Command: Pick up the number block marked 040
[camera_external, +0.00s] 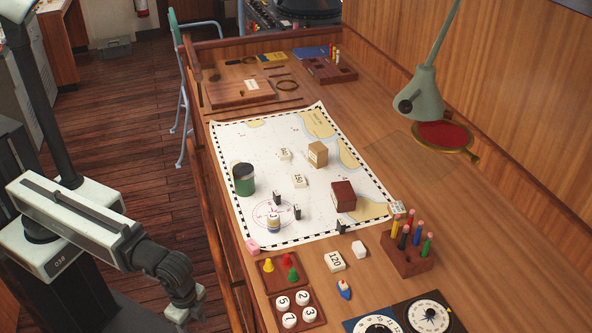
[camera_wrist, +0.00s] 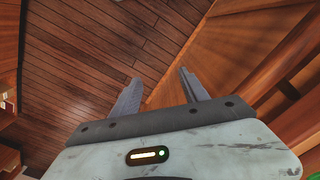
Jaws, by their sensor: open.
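A small white block (camera_external: 285,154) on the upper middle of the chart (camera_external: 225,140) seems to read 040, but its print is tiny. Another white number block (camera_external: 299,181) lies a little below it and seems to read 150. A third block (camera_external: 334,261), marked 120, lies on the desk just off the chart's near edge. My gripper (camera_wrist: 159,75) shows in the wrist view with its two fingers apart and nothing between them. It points at floor planks and wooden panelling; no number block shows there. In the external view my arm is at the lower left, away from the blocks.
On the chart stand a green cup (camera_external: 243,179), a tan cube (camera_external: 318,154), a brown box (camera_external: 343,196) and small black pieces. A pen holder (camera_external: 407,256), a lamp (camera_external: 419,100) and a token tray (camera_external: 293,290) surround it. A raised wooden rail (camera_external: 211,205) edges the desk.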

